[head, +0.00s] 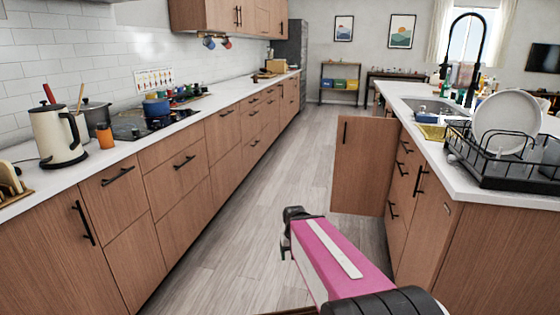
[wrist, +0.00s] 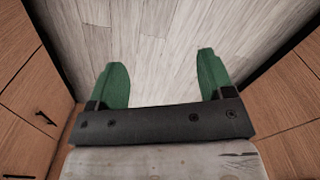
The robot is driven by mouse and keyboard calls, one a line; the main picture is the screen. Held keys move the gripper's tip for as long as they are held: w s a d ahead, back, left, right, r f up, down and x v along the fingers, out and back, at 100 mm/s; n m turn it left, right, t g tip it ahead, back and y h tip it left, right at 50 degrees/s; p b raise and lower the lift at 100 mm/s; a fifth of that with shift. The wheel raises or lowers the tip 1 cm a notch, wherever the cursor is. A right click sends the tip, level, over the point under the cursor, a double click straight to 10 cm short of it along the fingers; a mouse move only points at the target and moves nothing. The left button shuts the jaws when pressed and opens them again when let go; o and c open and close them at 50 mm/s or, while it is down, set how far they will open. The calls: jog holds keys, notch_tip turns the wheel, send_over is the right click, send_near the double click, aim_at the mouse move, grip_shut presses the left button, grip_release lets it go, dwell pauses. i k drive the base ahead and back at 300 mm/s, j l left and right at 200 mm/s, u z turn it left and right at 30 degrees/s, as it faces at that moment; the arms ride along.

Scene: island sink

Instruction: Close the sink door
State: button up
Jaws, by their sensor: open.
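The sink door (head: 362,166) is a brown wooden cabinet door on the island. It stands swung open into the aisle, with a black handle (head: 345,132) near its upper left edge. The sink (head: 432,106) is set in the island top above it. My gripper (head: 293,222) is in the aisle, in front of the door and to its left in the head view, apart from it. In the wrist view my gripper (wrist: 163,85) shows two green fingers spread wide, with only the floor between them. The inside of the cabinet is hidden.
Island drawers and doors (head: 408,185) stand on the right, with a dish rack (head: 500,160) on the counter above. A long row of cabinets (head: 150,210) lines the left. The wood floor (head: 270,190) between them is clear.

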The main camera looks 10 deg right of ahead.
aim_at(366, 149)
jog(key=i+j+z, duration=0.25)
jog(key=z, duration=0.2)
jog(key=i+j+z, duration=0.2)
jog(key=j+z, duration=0.2)
jog(key=i+j+z, duration=0.15)
jog(key=j+z, duration=0.3)
